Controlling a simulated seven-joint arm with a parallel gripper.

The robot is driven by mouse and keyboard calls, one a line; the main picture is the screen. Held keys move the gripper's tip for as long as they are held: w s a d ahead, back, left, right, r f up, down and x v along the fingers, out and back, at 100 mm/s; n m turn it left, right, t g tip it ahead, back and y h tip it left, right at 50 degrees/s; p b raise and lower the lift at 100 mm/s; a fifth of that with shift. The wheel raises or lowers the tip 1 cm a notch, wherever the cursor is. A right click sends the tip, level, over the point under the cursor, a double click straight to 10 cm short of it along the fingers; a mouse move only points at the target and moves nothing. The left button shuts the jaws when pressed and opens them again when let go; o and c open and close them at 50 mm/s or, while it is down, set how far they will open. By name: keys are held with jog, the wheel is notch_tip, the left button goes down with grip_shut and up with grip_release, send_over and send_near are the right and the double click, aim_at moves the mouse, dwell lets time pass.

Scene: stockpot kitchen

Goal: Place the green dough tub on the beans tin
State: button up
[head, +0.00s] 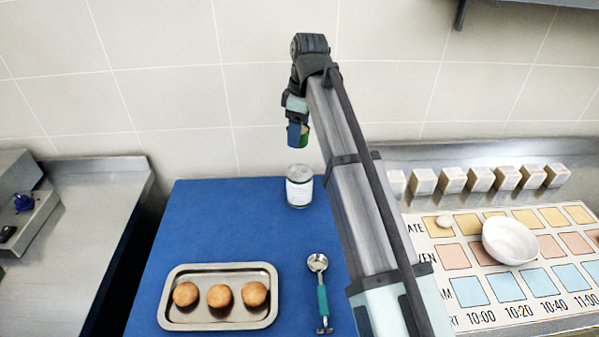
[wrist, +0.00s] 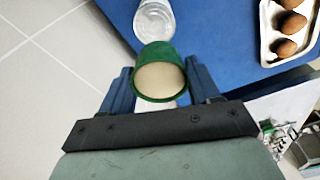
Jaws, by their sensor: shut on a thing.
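The green dough tub (wrist: 139,84) has a round green rim and pale dough inside. My gripper (wrist: 160,76) is shut on it, with one blue finger on each side. In the head view my gripper (head: 298,133) holds the tub (head: 306,136) up in the air, partly hidden by a finger. The beans tin (head: 299,190), a silvery cylinder with a white label, stands upright on the blue mat below the tub. The tin also shows in the wrist view (wrist: 154,22), just beyond the tub's rim. The tub and tin are apart in the head view.
A metal tray (head: 177,318) with three round brown buns lies at the mat's front. A teal-handled scoop (head: 322,290) lies beside it. At right are a chart board (head: 480,302), a white bowl (head: 509,241) and a row of small boxes (head: 480,179). The blue mat (head: 215,225) is clear left of the tin.

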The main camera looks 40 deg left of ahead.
jog(key=m, duration=0.3)
jog(key=shift+w+a+r+m, duration=0.1)
jog(key=shift+w+m, duration=0.2)
jog(key=shift+m+t, duration=0.4)
jog(key=shift+m, duration=1.1)
send_near(298, 171)
jog(key=shift+w+a+f, duration=0.1)
jog(key=shift+f, duration=1.2)
jog(key=shift+a+f, duration=0.1)
jog(key=shift+f, duration=1.2)
jog(key=shift+f, duration=0.15)
jog(key=o, duration=1.1)
jog(key=r, duration=0.4)
jog(key=d+r, duration=0.1)
jog(key=r, duration=0.7)
jog(key=shift+d+r, duration=0.1)
jog(key=shift+d, duration=0.15)
